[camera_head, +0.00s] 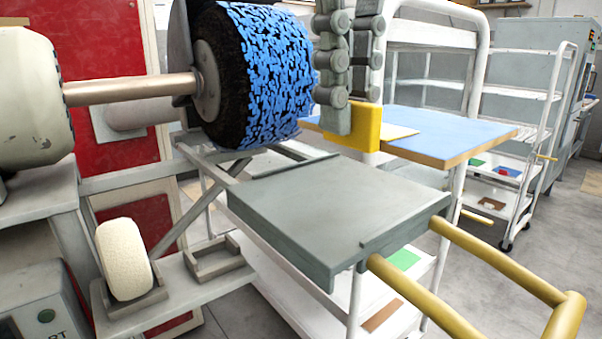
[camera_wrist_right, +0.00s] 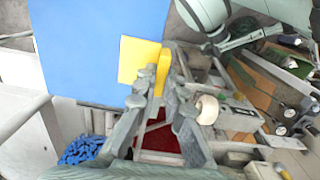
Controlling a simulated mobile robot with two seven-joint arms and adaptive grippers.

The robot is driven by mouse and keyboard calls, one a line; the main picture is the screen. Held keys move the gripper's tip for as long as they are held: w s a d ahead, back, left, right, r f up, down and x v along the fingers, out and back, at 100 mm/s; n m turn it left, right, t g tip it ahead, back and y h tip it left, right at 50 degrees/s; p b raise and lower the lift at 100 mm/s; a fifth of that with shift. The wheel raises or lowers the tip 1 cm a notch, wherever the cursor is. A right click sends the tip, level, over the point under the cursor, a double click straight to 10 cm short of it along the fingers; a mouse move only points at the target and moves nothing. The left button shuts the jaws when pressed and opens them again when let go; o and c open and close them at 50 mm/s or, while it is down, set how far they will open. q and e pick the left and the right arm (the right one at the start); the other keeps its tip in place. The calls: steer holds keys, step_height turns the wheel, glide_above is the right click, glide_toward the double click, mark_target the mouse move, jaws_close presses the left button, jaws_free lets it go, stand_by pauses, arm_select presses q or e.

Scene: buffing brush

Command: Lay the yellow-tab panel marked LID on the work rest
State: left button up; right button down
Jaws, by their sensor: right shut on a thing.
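The panel (camera_head: 460,138) is a flat blue board with a wood-coloured edge. A raised yellow tab (camera_head: 368,128) stands at its left part, on a pale yellow patch. My right gripper (camera_head: 350,108) points down and is shut on the tab; the tab also shows between the fingers in the right wrist view (camera_wrist_right: 162,72). No LID marking is readable. The work rest (camera_head: 335,205) is a grey, bare plate with raised strips along two edges, in front of the panel. I cannot tell whether the panel hangs free or touches the white cart behind. My left gripper is in neither view.
A blue-and-black buffing brush (camera_head: 265,75) on a shaft stands close left of my right gripper. Yellow bars (camera_head: 490,260) stick out right of the work rest. A white cart (camera_head: 475,75) stands behind. A cream wheel (camera_head: 125,258) sits low at left.

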steer(key=w+a+f, duration=0.1)
steer(key=w, duration=0.1)
steer(key=w+a+f, duration=0.2)
steer(key=w, duration=0.1)
steer(key=w+a+f, duration=0.1)
steer(key=w+f, duration=0.1)
steer(key=shift+w+a+f, duration=0.2)
steer(key=shift+a, duration=0.1)
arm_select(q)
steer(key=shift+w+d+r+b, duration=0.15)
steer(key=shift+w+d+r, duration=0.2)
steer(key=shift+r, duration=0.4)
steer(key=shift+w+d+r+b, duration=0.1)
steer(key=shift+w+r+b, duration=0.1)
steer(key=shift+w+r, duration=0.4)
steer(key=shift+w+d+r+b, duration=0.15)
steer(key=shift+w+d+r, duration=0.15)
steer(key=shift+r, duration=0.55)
arm_select(e)
steer(key=shift+f, duration=1.9)
steer(key=shift+f, duration=0.15)
steer(key=c, duration=1.6)
jaws_free()
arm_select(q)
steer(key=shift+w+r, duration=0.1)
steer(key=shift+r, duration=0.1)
